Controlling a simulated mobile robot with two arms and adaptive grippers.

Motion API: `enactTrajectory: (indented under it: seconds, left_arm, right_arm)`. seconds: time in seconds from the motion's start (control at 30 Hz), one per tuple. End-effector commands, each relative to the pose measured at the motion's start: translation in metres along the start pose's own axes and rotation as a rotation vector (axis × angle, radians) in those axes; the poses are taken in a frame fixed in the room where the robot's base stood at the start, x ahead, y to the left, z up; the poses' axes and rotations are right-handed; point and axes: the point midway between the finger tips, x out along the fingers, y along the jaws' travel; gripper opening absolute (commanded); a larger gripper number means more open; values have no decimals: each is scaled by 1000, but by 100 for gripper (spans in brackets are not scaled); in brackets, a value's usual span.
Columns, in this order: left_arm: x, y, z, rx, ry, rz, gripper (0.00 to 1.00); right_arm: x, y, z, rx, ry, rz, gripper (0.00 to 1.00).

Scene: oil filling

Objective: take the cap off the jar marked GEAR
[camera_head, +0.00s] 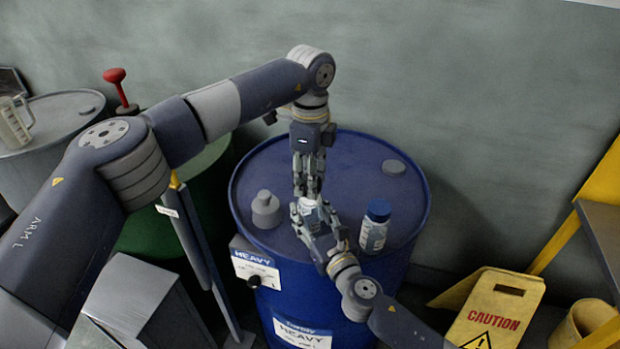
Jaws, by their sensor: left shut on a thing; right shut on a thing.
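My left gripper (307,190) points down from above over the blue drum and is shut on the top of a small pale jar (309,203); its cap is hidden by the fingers. My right gripper (306,212) reaches in from the lower right and is shut on the same jar just below. The two grippers meet closely and cover most of it, so I cannot read its label. A white jar with a blue cap (375,228) stands upright on the drum to the right; its label is too small to read.
The blue drum (262,180) bears a grey container (266,209) at left and a flat bung (393,167) at back right. A yellow caution sign (495,310) stands at lower right. A grey drum (30,165) with a jug is at left.

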Motion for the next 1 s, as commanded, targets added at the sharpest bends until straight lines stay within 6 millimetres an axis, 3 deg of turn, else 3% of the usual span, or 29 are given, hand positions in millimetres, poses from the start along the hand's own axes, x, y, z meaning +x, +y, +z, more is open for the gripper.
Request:
enactTrajectory:
  seconds: [0.17,0.5,0.7,0.73,0.8,1.0]
  left_arm:
    - [-4,0,0,0,0,-1,9]
    - [-39,0,0,0,1,-1,9]
    - [-40,0,0,0,1,0,9]
    - [-40,0,0,0,1,0,9]
    - [-40,0,0,0,1,0,9]
    - [-40,0,0,0,0,0,9]
  right_arm:
    - [0,0,-1,0,1,0,0]
    - [0,0,-1,0,1,0,0]
    - [0,0,-1,0,1,0,0]
    - [0,0,-1,0,1,0,52]
    - [0,0,-1,0,1,0,68]
    - [0,0,0,0,1,0,69]
